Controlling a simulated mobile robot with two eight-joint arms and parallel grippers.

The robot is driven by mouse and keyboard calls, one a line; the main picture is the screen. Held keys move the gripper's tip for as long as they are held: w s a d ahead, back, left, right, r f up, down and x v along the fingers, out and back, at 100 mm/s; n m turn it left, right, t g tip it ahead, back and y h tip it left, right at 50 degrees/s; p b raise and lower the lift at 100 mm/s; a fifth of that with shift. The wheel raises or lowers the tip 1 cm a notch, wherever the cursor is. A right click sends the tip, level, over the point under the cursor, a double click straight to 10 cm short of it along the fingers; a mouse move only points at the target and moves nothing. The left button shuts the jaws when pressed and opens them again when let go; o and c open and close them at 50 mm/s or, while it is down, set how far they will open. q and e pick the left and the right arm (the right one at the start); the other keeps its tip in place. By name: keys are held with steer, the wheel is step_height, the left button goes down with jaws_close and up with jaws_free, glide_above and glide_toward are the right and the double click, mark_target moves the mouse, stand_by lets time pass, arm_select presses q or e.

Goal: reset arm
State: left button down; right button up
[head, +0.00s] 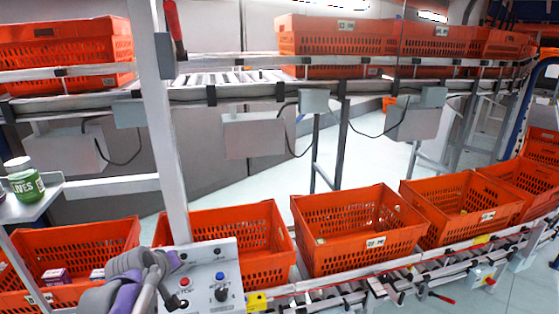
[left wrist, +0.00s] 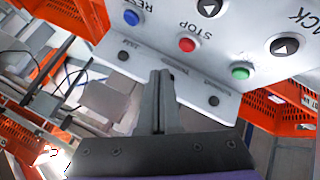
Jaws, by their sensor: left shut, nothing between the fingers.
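My left gripper (head: 172,262) is in front of the white control panel (head: 208,262) at the lower left of the head view. In the left wrist view my left gripper (left wrist: 162,76) is shut and empty, its fingers together. Its tips lie over the lower edge of the panel (left wrist: 150,45); I cannot tell whether they touch it. The panel carries a blue button (left wrist: 131,18) marked RESET, a red STOP button (left wrist: 187,44), a green button (left wrist: 240,72) and black arrow buttons (left wrist: 284,45). My right gripper is out of view.
Orange totes stand in a row on the lower roller conveyor, among them an empty-looking one (head: 360,262) right of the panel. More totes (head: 335,62) stand on the upper conveyor. A pale upright post (head: 165,120) rises behind the panel.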

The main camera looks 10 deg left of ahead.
arm_select(q)
steer(key=s+d+f+m+g, duration=0.1)
steer(key=s+d+f+m, duration=0.2)
steer(key=s, duration=0.5)
steer(key=s+d+f+m+g, duration=0.1)
steer(key=s+d+f, duration=0.3)
steer(key=s, duration=0.5)
steer(key=s+d+f+m+g, duration=0.1)
steer(key=s+d+f+m, duration=0.3)
steer(key=s+d, duration=0.2)
steer(key=s, duration=0.2)
steer(key=shift+s+f+m, duration=0.3)
steer(key=shift+f, duration=0.05)
